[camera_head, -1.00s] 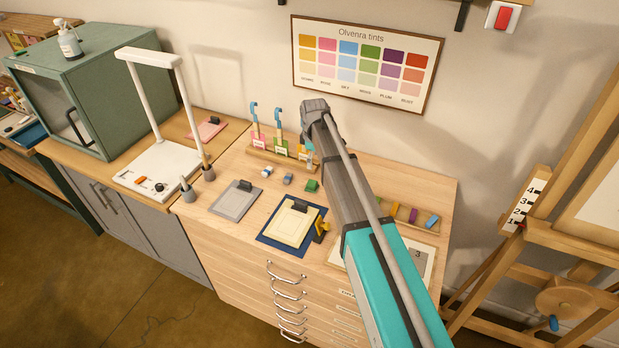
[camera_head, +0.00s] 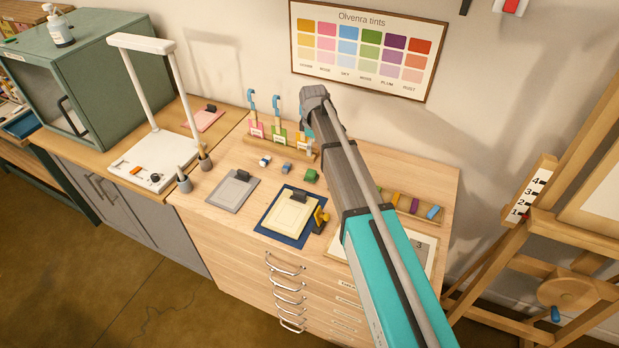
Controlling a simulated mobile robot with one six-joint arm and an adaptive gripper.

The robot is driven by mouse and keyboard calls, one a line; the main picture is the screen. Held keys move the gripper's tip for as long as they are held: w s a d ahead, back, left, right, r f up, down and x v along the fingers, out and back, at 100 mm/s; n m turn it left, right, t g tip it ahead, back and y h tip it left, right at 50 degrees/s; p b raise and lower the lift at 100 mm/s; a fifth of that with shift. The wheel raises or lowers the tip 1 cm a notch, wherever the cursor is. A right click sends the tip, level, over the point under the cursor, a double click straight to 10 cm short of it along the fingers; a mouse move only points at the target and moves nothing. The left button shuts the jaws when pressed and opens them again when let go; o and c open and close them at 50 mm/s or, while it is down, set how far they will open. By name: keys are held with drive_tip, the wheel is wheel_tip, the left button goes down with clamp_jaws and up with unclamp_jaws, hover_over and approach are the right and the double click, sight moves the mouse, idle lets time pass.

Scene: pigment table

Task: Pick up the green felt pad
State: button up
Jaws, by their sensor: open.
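A small green block-like piece (camera_head: 311,175), the only loose green one I see and likely the green felt pad, lies on the light wood table top (camera_head: 240,160). It sits just left of my arm, at the right end of a short row with a grey-blue piece (camera_head: 287,168) and a white-and-blue piece (camera_head: 265,161). My arm reaches from the lower right up across the table, and its far dark end is above and behind the green piece. My gripper's fingers cannot be made out; they seem hidden behind the arm.
In front are a grey clipboard (camera_head: 228,194), a cream pad on a dark blue mat (camera_head: 262,228) and a yellow-handled item (camera_head: 320,218). A tray with coloured blocks (camera_head: 413,205) is right of my arm.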

sight(311, 172)
drive_tip(key=shift+f+b, duration=3.45)
drive_tip(key=shift+f, duration=0.35)
drive_tip(key=f+b, duration=0.3)
drive_tip(key=shift+s+a+f, duration=0.1)
drive_tip(key=shift+a+f, duration=0.1)
drive_tip(key=shift+a, duration=0.1)
drive_tip(key=shift+f+b, duration=0.9)
drive_tip(key=shift+b, duration=0.2)
drive_tip(key=c, duration=1)
